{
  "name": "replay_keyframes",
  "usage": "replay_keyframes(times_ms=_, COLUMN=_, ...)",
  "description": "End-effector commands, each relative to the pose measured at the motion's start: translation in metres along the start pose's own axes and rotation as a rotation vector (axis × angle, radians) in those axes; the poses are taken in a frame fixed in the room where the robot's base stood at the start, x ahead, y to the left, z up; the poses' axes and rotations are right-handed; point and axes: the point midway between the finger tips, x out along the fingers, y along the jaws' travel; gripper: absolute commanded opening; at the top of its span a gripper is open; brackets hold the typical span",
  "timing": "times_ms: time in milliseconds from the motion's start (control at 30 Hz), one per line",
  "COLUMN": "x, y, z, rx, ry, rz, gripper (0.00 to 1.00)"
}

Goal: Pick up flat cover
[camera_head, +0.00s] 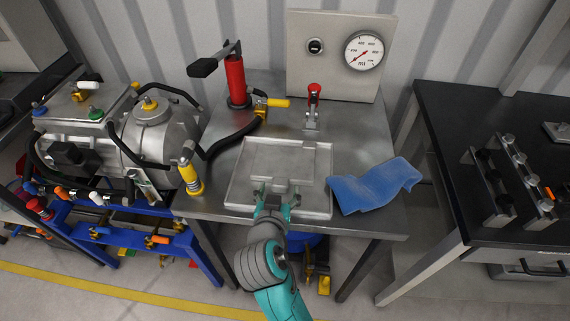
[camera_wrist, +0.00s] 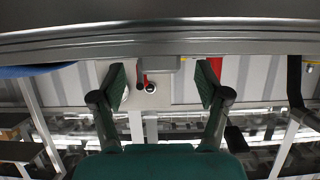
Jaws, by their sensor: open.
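A flat grey metal piece (camera_head: 272,158) with a stepped outline, which looks like the flat cover, lies in a shallow metal tray (camera_head: 236,205) on the steel table. My gripper (camera_head: 276,188) is open over the front part of the tray, at the near edge of the flat piece. In the wrist view my gripper (camera_wrist: 168,82) shows its two fingers spread with nothing held between them. That view is upside down, with a grey metal edge across the top. I cannot tell whether the fingers touch the piece.
A blue cloth (camera_head: 375,187) lies right of the tray. A red pump (camera_head: 236,80), a red-handled clamp (camera_head: 313,105) and a gauge panel (camera_head: 330,75) stand behind. A drive unit (camera_head: 110,140) is at left, a black table (camera_head: 460,130) at right.

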Motion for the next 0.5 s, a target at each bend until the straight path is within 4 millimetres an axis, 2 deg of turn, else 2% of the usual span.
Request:
replay_keyframes(times_ms=100, x=0.016, y=0.0, z=0.0, rx=0.001, ry=0.0, rz=0.002, gripper=0.75)
replay_keyframes(times_ms=200, x=0.022, y=0.0, z=0.0, rx=0.001, ry=-0.001, rz=0.0, gripper=0.75)
replay_keyframes(times_ms=433, x=0.023, y=0.0, z=0.0, rx=0.0, ry=-0.001, rz=0.0, gripper=0.75)
replay_keyframes(times_ms=467, x=0.023, y=0.0, z=0.0, rx=0.0, ry=-0.001, rz=0.0, gripper=0.72)
replay_keyframes(times_ms=500, x=0.023, y=0.0, z=0.0, rx=0.0, ry=-0.001, rz=0.0, gripper=0.62)
